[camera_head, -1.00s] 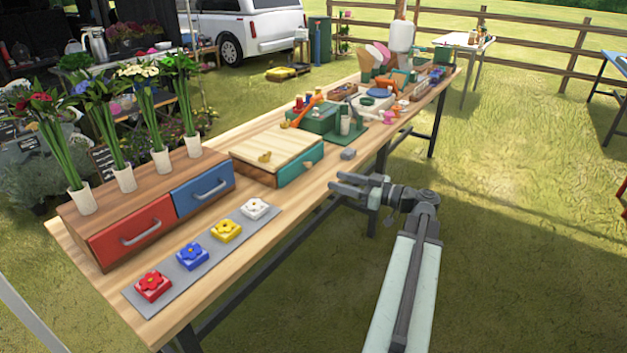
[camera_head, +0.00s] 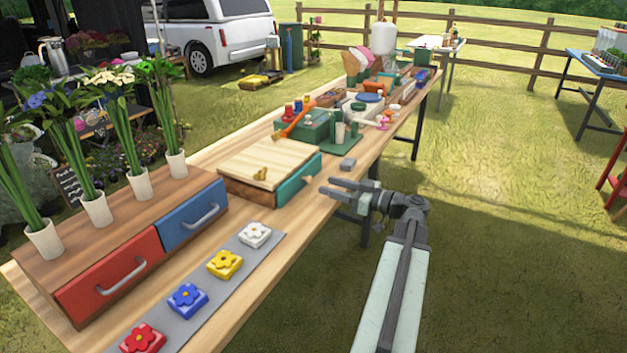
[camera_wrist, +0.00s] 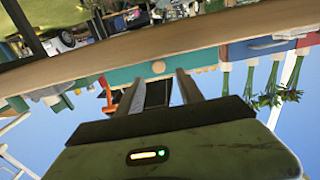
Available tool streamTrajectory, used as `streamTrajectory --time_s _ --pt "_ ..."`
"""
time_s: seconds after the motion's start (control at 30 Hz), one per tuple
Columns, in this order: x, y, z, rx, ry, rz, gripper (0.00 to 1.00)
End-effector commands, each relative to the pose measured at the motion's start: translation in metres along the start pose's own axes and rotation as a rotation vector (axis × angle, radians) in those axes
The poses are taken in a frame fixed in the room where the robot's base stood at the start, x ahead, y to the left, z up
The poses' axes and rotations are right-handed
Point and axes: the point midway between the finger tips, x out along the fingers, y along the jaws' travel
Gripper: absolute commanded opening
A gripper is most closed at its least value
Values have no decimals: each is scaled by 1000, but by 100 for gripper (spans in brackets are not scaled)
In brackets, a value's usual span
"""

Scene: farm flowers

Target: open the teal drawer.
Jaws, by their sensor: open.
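The teal drawer (camera_head: 292,190) is the front of a low wooden box (camera_head: 243,190) with a pale lid on the long table. Its front looks flush with the box. A small round wooden knob (camera_head: 309,180) sits on it. My gripper (camera_head: 327,186) is open and empty, just to the right of the knob and apart from it. The wrist view appears upside down. In it, the teal front (camera_wrist: 125,76) lies beyond my fingertips (camera_wrist: 161,77), and the knob (camera_wrist: 158,67) shows between the two fingers.
A wooden cabinet with a red drawer (camera_head: 110,276) and a blue drawer (camera_head: 192,215) stands at the left. A grey mat (camera_head: 242,253) holds several flower tiles. A small grey block (camera_head: 348,163) and a green toolbox (camera_head: 314,125) lie beyond the box.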

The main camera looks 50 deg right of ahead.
Motion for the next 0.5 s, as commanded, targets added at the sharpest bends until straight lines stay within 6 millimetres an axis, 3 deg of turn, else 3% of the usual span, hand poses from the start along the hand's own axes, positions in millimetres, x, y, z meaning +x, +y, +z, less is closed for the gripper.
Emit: streamTrajectory --time_s 0.3,0.5 --pt "52 3 0 0 0 5 44" --pt "61 4 0 0 0 8 44"
